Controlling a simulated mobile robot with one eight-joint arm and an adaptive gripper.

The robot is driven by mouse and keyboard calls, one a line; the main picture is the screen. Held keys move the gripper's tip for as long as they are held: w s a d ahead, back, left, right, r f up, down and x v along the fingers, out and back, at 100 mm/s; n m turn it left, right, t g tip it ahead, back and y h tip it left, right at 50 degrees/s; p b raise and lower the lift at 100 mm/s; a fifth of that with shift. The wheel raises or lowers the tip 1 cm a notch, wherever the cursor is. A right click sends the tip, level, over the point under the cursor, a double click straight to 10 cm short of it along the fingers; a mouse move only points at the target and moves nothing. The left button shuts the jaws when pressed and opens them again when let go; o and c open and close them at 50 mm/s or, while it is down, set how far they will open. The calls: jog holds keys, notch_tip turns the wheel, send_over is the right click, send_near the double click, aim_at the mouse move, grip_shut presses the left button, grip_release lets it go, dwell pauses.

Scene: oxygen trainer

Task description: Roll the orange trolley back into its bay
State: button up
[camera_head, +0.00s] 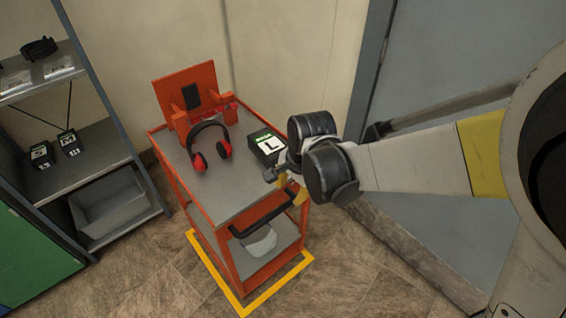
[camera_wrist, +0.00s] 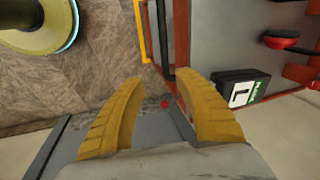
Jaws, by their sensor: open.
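The orange trolley (camera_head: 222,243) stands upright with grey shelves in the middle of the head view. Its black handle (camera_head: 262,215) runs along the near side; the handle also shows in the wrist view (camera_wrist: 166,45). A yellow floor outline (camera_head: 219,281) shows along the trolley's left and near sides; its far part is hidden. My gripper (camera_head: 292,189) is at the right end of the handle. In the wrist view its yellow fingers (camera_wrist: 165,88) are apart with nothing gripped, and the handle's end lies just beyond the gap. I cannot tell whether they touch.
Red-and-black ear defenders (camera_head: 209,147) and a black box marked L (camera_head: 266,146) lie on the trolley top. A grey shelf unit (camera_head: 88,163) with a grey bin (camera_head: 108,208) stands left. A grey door (camera_head: 455,65) is behind my arm. The tiled floor (camera_head: 150,285) nearby is clear.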

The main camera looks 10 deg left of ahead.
send_near(270, 217)
jog(key=shift+m+g, duration=0.3)
jog(key=shift+m, duration=0.2)
jog(key=f+b, duration=0.1)
jog(key=f, duration=0.2)
jog(key=w+a+f+b, duration=0.1)
jog(key=f+b, duration=0.1)
jog(key=f, duration=0.1)
jog(key=f+b, duration=0.1)
jog(key=f, duration=0.2)
jog(key=shift+w+a+f, duration=0.3)
jog(key=shift+w+a, duration=0.05)
jog(key=shift+a, duration=0.05)
grip_shut()
